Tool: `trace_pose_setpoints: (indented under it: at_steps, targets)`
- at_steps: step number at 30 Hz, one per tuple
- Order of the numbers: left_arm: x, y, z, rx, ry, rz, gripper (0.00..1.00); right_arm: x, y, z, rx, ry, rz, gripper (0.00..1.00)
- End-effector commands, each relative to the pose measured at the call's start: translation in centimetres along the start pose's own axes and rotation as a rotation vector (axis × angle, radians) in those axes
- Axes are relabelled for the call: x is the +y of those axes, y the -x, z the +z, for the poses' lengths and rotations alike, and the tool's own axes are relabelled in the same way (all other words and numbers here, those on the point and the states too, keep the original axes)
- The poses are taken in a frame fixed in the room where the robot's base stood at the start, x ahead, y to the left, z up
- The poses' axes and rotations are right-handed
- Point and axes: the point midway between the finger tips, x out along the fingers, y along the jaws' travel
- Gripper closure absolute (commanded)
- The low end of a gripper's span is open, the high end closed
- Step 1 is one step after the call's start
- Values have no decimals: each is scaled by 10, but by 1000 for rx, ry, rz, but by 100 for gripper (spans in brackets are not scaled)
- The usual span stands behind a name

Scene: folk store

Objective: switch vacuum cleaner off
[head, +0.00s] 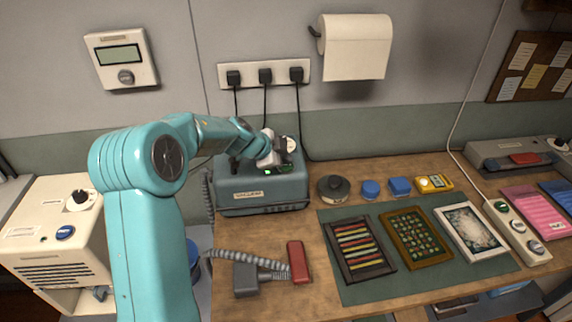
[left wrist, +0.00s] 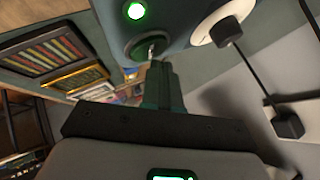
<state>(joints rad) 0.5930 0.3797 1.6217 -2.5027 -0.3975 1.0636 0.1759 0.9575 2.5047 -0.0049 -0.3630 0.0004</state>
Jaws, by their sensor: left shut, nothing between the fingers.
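The vacuum cleaner (head: 262,196) is a teal-grey box labelled VACUUM at the back left of the wooden workbench. A green lamp (head: 267,171) glows on its top; the lamp also shows lit in the left wrist view (left wrist: 135,10). Beside the lamp is a small metal toggle switch (left wrist: 150,48) in a green ring. My left gripper (head: 282,165) is over the cleaner's top and hides part of it. Its dark green fingers (left wrist: 159,70) are shut and empty, with tips right at the toggle; I cannot tell whether they touch it. My right gripper is not in view.
Black cords hang from a wall socket strip (head: 264,72) behind the cleaner. Framed pieces lie on a green mat (head: 400,290) to the right.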

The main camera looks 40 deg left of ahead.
Motion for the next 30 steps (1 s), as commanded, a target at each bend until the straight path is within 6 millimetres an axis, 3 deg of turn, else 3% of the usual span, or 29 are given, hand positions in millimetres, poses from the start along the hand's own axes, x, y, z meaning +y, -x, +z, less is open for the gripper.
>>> trace_pose_setpoints:
  at_steps: [24,30]
  targets:
    - [5,-6,5,-1,0,1,100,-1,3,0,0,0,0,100]
    - [2,-2,2,-1,2,1,100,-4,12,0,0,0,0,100]
